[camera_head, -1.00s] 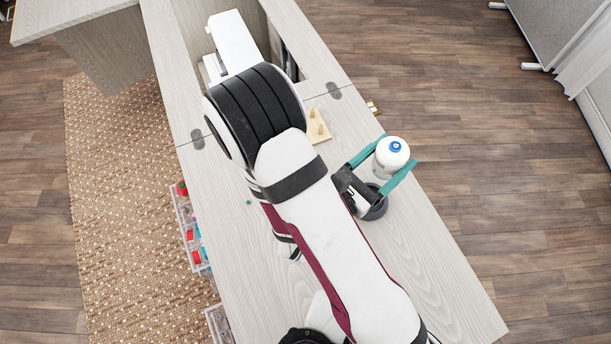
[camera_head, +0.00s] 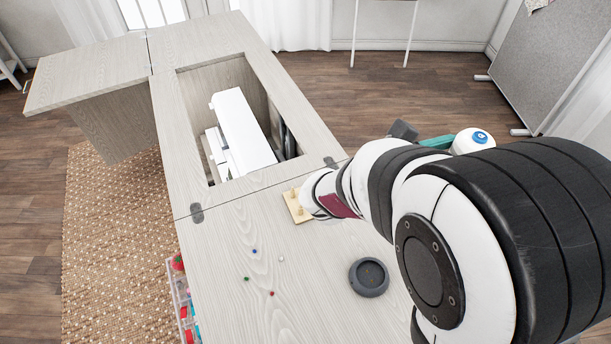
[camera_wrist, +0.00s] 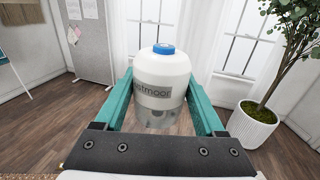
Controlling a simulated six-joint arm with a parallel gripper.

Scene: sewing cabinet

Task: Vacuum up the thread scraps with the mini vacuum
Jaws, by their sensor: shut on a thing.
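The mini vacuum (camera_head: 474,141), a white cylinder with a blue button on top, is raised at the right in the head view, partly hidden behind my arm. It stands upright between the teal fingers of my gripper (camera_wrist: 160,88) in the wrist view, where its label and clear lower part show (camera_wrist: 158,92). My gripper is shut on it. Thread scraps lie as small dots on the cabinet top: blue (camera_head: 254,250), white (camera_head: 281,259), green (camera_head: 247,279) and red (camera_head: 272,293). My gripper is up and to the right of them.
A dark round dock (camera_head: 368,290) stands empty on the cabinet top (camera_head: 220,240), right of the scraps. A wooden piece with pegs (camera_head: 297,206) lies near my arm. A white sewing machine (camera_head: 243,135) sits in the open well behind. Drawers with coloured items (camera_head: 182,300) are at the left edge.

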